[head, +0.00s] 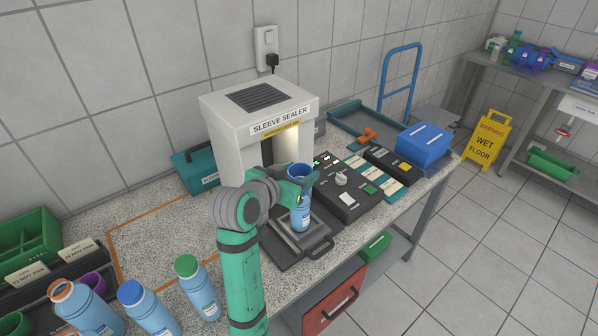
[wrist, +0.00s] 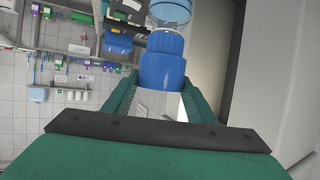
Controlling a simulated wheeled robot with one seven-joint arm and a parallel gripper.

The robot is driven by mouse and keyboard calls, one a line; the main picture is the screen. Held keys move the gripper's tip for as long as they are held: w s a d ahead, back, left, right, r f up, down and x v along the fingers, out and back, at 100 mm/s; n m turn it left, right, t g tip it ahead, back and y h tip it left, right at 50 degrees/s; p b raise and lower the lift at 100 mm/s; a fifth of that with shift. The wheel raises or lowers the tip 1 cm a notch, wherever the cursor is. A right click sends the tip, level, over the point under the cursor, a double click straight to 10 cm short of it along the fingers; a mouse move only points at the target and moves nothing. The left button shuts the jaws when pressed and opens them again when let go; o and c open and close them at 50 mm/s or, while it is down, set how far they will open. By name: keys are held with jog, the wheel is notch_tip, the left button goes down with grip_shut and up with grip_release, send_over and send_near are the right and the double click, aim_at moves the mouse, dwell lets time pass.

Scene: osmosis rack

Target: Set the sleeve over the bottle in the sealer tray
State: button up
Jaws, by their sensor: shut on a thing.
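My gripper (head: 308,180) is shut on the sleeve (head: 299,169), a blue open-topped tube held upright above the sealer tray. The bottle (head: 300,218), light blue with a pale label, stands upright in the sealer tray (head: 283,250), directly below the sleeve. The teal fingers partly hide where sleeve and bottle meet, so I cannot tell how far the sleeve is around the bottle. In the wrist view, a blue cylindrical piece (wrist: 163,70) shows between the fingers, with a light-blue rounded part (wrist: 170,12) beyond it.
The white sleeve sealer (head: 258,112) stands just behind the tray. A black control box (head: 347,190) with a knob is to the right, with a blue bin (head: 423,144) beyond. Several capped bottles stand at the front left, including a green-capped one (head: 198,288). An orange-outlined bench area is clear.

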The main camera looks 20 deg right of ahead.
jog(key=o, duration=1.1)
jog(key=shift+c, duration=0.2)
jog(key=v, duration=1.1)
jog(key=shift+w, duration=0.1)
